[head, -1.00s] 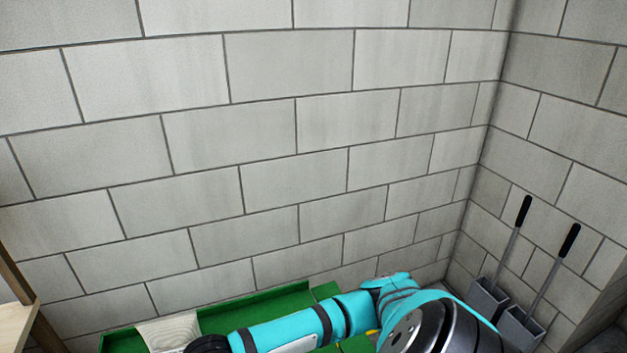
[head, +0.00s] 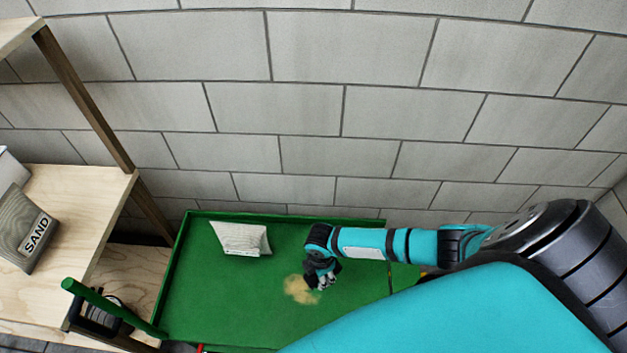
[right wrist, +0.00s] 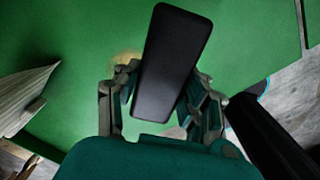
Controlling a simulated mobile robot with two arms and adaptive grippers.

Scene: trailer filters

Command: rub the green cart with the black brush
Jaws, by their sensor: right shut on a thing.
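The green cart (head: 200,310) fills the lower middle of the head view, with a low rim and a flat green bed. A tan patch of sand-like dirt (head: 298,291) lies on the bed. My right gripper (head: 325,281) is over the bed beside this patch. In the right wrist view, my right gripper (right wrist: 160,100) is shut on the black brush (right wrist: 172,65), a dark block between its fingers. Part of the tan patch shows behind the fingers. Whether the brush touches the bed is hard to tell. My left gripper is not in view.
A pale striped bag (head: 240,238) stands on the cart bed at the back left. A wooden shelf (head: 75,195) with a sand bag (head: 24,230) stands to the left. The cart's green handle (head: 110,305) slants up at the left. A block wall (head: 300,100) stands behind.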

